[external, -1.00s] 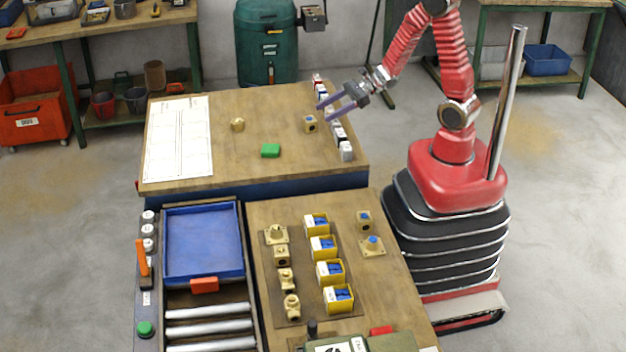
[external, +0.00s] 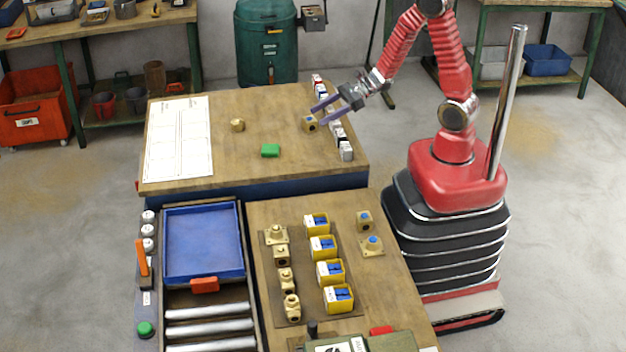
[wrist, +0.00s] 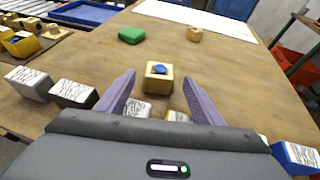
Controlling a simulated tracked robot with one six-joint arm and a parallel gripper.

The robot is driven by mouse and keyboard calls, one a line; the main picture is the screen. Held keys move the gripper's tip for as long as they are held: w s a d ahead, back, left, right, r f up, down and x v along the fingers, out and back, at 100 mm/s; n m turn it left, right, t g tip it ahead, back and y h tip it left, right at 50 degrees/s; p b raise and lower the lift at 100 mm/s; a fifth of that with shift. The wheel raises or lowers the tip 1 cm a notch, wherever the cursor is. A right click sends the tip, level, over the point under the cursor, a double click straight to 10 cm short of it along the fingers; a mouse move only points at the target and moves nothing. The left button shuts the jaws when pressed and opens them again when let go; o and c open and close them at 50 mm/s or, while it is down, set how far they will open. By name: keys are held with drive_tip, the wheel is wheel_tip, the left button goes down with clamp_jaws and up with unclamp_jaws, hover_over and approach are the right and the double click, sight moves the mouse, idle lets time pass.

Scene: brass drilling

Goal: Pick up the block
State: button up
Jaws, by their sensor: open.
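The block (external: 309,124) is a small brass cube with a blue round spot, standing on the wooden table near its right side. In the wrist view the block (wrist: 158,78) sits ahead of my gripper, between the lines of the two purple fingers. My gripper (external: 319,114) is open and empty, its fingers reaching to either side of the block in the external view. In the wrist view the fingertips of my gripper (wrist: 158,82) lie left and right of the block with gaps on both sides. I cannot tell the exact height of the fingers above the table.
A row of white labelled blocks (external: 346,151) lines the table's right edge, under and beside my gripper. A green block (external: 270,150) and another brass piece (external: 237,125) stand farther left. A white sheet (external: 179,138) covers the left side. The table between is clear.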

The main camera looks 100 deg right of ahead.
sight(311, 119)
drive_tip(key=x, duration=0.5)
drive_tip(key=shift+c, duration=0.6)
clamp_jaws()
idle(0.5)
